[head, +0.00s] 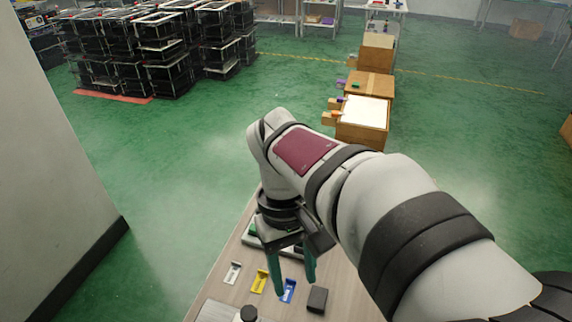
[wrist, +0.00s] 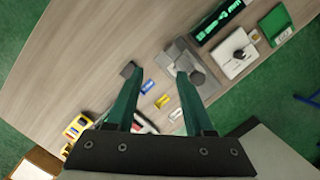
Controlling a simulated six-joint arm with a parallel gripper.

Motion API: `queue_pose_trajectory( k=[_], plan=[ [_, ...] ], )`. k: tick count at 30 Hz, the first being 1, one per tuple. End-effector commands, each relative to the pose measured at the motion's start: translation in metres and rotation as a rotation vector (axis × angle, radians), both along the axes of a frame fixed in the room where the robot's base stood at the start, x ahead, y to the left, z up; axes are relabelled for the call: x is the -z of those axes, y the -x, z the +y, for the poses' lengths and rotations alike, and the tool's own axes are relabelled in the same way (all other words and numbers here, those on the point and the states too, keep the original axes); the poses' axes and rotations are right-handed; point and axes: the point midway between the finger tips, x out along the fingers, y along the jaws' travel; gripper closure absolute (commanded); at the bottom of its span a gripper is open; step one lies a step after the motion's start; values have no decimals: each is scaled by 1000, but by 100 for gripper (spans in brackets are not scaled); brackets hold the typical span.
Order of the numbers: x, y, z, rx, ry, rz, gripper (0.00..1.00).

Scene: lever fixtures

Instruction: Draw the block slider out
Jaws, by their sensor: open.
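My gripper (head: 295,286) has two teal fingers spread apart with nothing between them. It hangs above the wooden table, and its fingers also show in the wrist view (wrist: 158,76). A small dark block (head: 317,299) stands just right of the fingers in the head view. The dark block appears at the left fingertip in the wrist view (wrist: 127,70); I cannot tell whether they touch. A grey fixture with a dark round knob (head: 249,314) is at the front edge of the head view and by the right finger in the wrist view (wrist: 197,78). I cannot tell which is the block slider.
Blue (head: 288,290), yellow (head: 259,281) and white (head: 233,272) small pieces lie in a row on the table (wrist: 85,60). A white plate with a knob (wrist: 236,52) and a green box (wrist: 276,24) stand at the wrist view's upper right.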

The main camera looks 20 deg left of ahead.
Motion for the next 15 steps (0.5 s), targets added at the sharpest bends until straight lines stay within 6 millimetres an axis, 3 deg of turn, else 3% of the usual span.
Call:
queue_pose_trajectory(
  k=[1,3,6,10,15],
  plan=[
    [14,-3,46,-200,36,25,48],
    [34,3,104,-459,80,49,48],
    [59,23,160,-712,127,70,48],
    [77,40,187,-848,154,83,48],
    [105,41,176,-857,158,87,48]
  ],
)
